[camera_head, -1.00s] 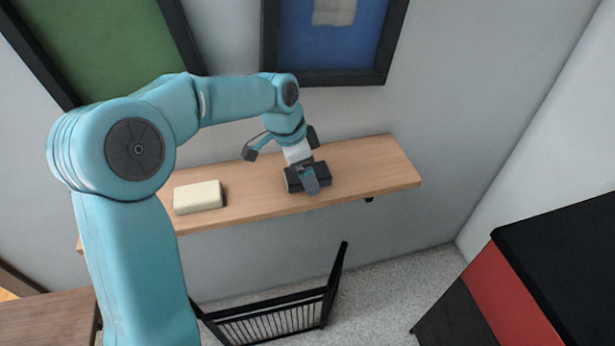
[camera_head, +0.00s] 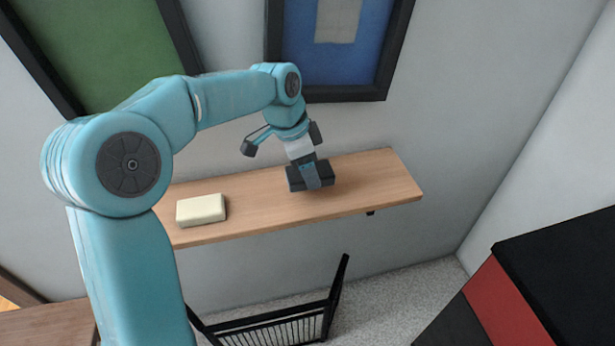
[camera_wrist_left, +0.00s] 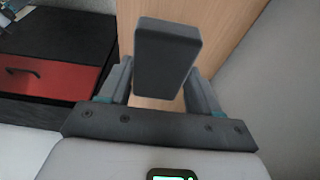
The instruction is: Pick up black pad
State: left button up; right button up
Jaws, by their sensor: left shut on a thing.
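The black pad (camera_head: 296,181) is a small dark block. My left gripper (camera_head: 312,177) is shut on it and holds it over the wooden shelf, seemingly a little above the surface. In the left wrist view the pad (camera_wrist_left: 167,58) sits between the two fingers of my left gripper (camera_wrist_left: 158,88). My right gripper does not show in either view.
A cream block (camera_head: 201,209) lies on the wooden shelf (camera_head: 375,180) to the left of the pad. Framed pictures (camera_head: 335,97) hang on the wall above. A black slatted rack (camera_head: 285,325) stands below, and a black and red cabinet (camera_head: 510,305) stands at the right.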

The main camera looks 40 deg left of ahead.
pick_arm(q)
notch_tip(320, 180, up, 17)
jog(key=d+p, duration=0.2)
jog(key=p, duration=0.3)
jog(key=d+f+n+y+p, duration=0.1)
jog(key=d+f+n, duration=0.3)
jog(key=f, duration=0.3)
jog(key=w+d+f+n+t+y+p, duration=0.1)
jog(key=d+f+n, duration=0.3)
jog(key=f, duration=0.4)
jog(key=shift+d+f+p, duration=0.15)
jog(key=shift+d+p, duration=0.45)
jog(key=shift+d, duration=0.25)
